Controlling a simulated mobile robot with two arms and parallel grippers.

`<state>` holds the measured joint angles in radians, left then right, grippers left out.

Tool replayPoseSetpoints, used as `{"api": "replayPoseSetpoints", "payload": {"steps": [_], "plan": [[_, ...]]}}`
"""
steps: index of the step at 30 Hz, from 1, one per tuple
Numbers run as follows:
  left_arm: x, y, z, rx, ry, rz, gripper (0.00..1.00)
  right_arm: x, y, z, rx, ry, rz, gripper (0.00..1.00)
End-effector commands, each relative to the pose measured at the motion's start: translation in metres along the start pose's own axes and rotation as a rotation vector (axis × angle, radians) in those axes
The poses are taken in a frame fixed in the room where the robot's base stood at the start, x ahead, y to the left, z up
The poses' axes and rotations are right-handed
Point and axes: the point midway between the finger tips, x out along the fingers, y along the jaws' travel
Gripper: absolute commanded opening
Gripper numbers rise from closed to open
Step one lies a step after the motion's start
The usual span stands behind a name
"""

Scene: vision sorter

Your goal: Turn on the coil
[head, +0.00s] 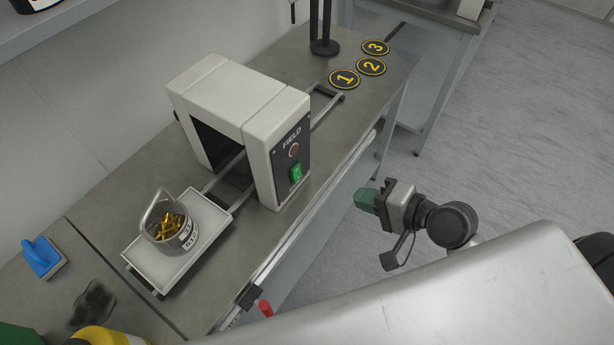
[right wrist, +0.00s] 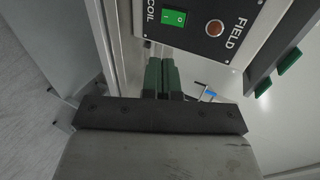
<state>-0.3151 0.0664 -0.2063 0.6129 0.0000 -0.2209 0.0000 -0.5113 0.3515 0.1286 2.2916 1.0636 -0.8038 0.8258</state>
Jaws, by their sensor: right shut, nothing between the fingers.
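The coil (head: 235,118) is a cream arch-shaped housing on the grey bench. Its dark front panel reads FIELD and carries a round reddish lamp (head: 294,150) and a green rocker switch (head: 296,174). In the right wrist view the green switch (right wrist: 173,17) and the lamp (right wrist: 215,28) sit on the panel beyond my fingers. My right gripper (head: 366,199) is off the bench's front edge, right of the panel and apart from it. Its green fingertips (right wrist: 160,76) are together and empty. My left gripper is not in view.
A white tray (head: 209,238) on rails before the coil holds a labelled glass jug (head: 167,232) with brass-coloured pieces. Several numbered discs (head: 345,79) and a black post (head: 324,47) stand behind. A blue brush (head: 43,257) lies left. Floor right of the bench is clear.

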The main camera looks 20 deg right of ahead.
Motion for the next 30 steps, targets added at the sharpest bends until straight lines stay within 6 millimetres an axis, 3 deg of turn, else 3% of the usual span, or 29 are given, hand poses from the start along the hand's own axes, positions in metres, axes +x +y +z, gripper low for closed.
{"api": "replayPoseSetpoints", "payload": {"steps": [5, 12, 18, 24, 30], "plan": [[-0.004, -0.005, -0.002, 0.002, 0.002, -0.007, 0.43, 0.019, -0.002, 0.000, 0.002, 0.000, -0.005, 0.00], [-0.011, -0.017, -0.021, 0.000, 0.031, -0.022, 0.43, 0.070, -0.003, 0.000, 0.004, 0.000, -0.004, 0.00], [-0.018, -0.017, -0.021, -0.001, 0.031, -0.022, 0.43, 0.109, -0.006, 0.000, 0.002, -0.001, -0.004, 0.00], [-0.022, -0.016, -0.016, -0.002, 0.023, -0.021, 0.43, 0.131, -0.011, 0.000, 0.000, 0.000, -0.002, 0.00], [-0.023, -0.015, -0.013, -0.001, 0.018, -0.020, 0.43, 0.138, -0.012, 0.000, 0.000, 0.000, 0.000, 0.00]]}}
